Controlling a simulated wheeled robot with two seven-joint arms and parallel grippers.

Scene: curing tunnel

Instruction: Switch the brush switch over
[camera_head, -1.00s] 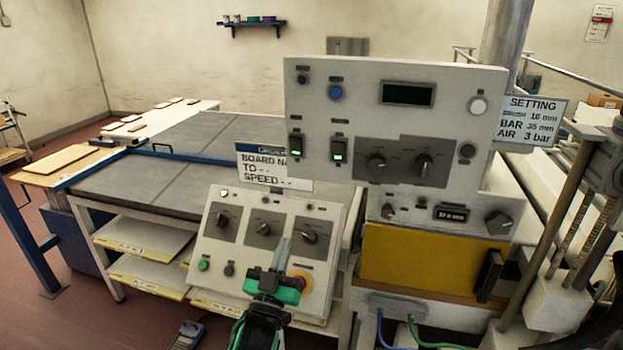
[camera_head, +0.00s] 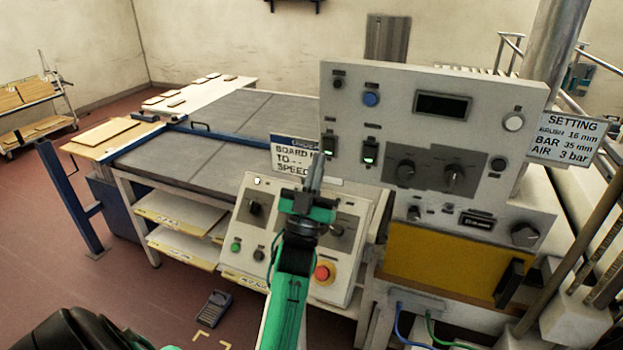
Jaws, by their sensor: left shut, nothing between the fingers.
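The labels are too small to read, so I cannot tell which control is the brush switch. My left gripper (camera_head: 316,168) is shut and empty, its fingertips pointing up. In the picture they are just left of and below the left rocker switch; I cannot tell whether they touch anything. The gripper hides part of the sloped lower panel (camera_head: 344,262) and its middle knob. My right gripper is out of view.
The lower panel has a red stop button (camera_head: 322,272) and a green button (camera_head: 236,246). A board sign (camera_head: 291,160) stands behind the gripper. Rotary knobs (camera_head: 454,175) sit right of the rockers. A grey conveyor table (camera_head: 200,155) extends left. A handheld device (camera_head: 214,307) lies on the floor.

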